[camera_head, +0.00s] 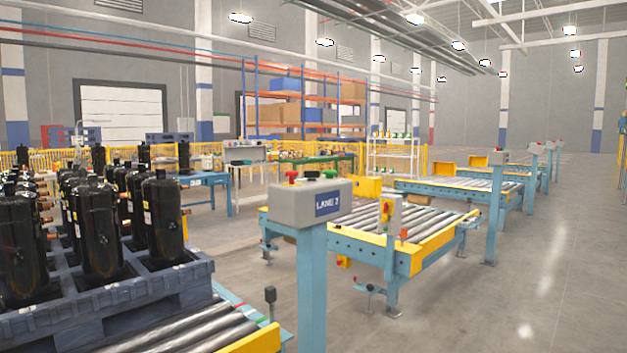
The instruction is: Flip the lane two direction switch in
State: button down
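A small yellow-and-grey box with a red knob (387,213) is on the roller conveyor behind. My gripper is not in view.
An empty roller conveyor (385,215) lies behind the post. Open floor (520,300) is at right.

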aim_at(312, 175)
jog(key=i+l+u, duration=0.2)
jog(key=i+l, duration=0.8)
jog(key=i+l+u, duration=0.15)
jog(key=i+l, duration=0.9)
